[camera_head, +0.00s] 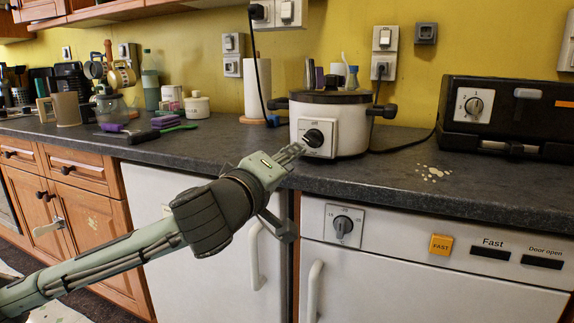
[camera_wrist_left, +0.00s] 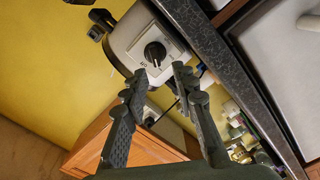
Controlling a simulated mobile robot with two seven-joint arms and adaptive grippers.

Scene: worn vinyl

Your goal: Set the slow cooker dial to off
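The slow cooker (camera_head: 345,125) is a white pot with a dark lid and black side handles, standing on the dark worktop. Its black dial (camera_head: 314,138) sits on a square plate on the front. My left gripper (camera_head: 298,150) is just in front of and slightly below-left of the dial in the head view. In the left wrist view the dial (camera_wrist_left: 154,52) shows beyond the fingertips of the left gripper (camera_wrist_left: 158,75), which are spread apart with nothing between them. My right gripper is not in view.
A black toaster oven (camera_head: 508,115) stands to the right on the worktop (camera_head: 400,178). A paper towel roll (camera_head: 257,88) stands left of the cooker. An appliance front with another knob (camera_head: 342,225) is below. Pale crumbs or spills (camera_head: 431,172) lie right of the cooker.

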